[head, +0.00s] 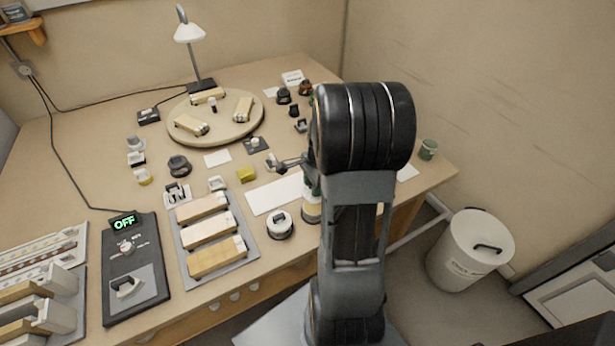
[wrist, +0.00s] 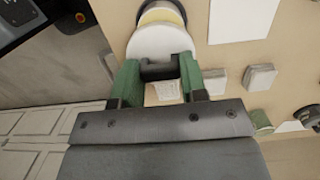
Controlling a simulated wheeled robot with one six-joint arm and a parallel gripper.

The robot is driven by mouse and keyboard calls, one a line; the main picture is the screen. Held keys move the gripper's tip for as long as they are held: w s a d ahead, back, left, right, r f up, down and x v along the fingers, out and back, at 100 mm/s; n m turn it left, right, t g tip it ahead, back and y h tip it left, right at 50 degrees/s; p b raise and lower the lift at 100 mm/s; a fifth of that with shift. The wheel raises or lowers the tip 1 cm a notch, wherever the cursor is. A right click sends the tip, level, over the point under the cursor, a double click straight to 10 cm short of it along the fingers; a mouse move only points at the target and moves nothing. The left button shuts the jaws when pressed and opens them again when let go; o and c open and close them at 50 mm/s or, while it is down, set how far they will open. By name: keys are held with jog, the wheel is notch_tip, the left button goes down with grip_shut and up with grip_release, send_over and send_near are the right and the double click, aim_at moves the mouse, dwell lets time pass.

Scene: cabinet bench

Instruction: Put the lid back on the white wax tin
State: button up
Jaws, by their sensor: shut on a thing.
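My gripper (wrist: 160,68) is shut on the dark raised handle of a white round lid (wrist: 148,42). In the wrist view, a round tin with a cream-yellow band (wrist: 162,16) and a dark lower part shows just beyond the lid's edge. In the head view, this tin (head: 311,212) stands under my gripper near the bench's front edge, partly hidden by my arm. I cannot tell whether the lid touches the tin's rim. A second round white container (head: 280,222) with a black handle and dark base stands to its left.
A white sheet (head: 273,194) lies behind the containers. A tray of wooden blocks (head: 245,257) and a black device reading OFF (head: 134,270) are left. A round board (head: 230,140) and lamp (head: 189,34) stand at the back.

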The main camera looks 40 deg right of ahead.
jog(key=b, duration=0.4)
send_over(314, 205)
jog(key=shift+f, duration=2.35)
jog(key=shift+f+b, duration=0.5)
jog(key=shift+f, duration=0.3)
jog(key=shift+a+p, duration=0.1)
jog(key=shift+p, duration=0.2)
jog(key=shift+f, duration=0.15)
jog(key=o, duration=1.5)
jog(key=shift+c, duration=0.2)
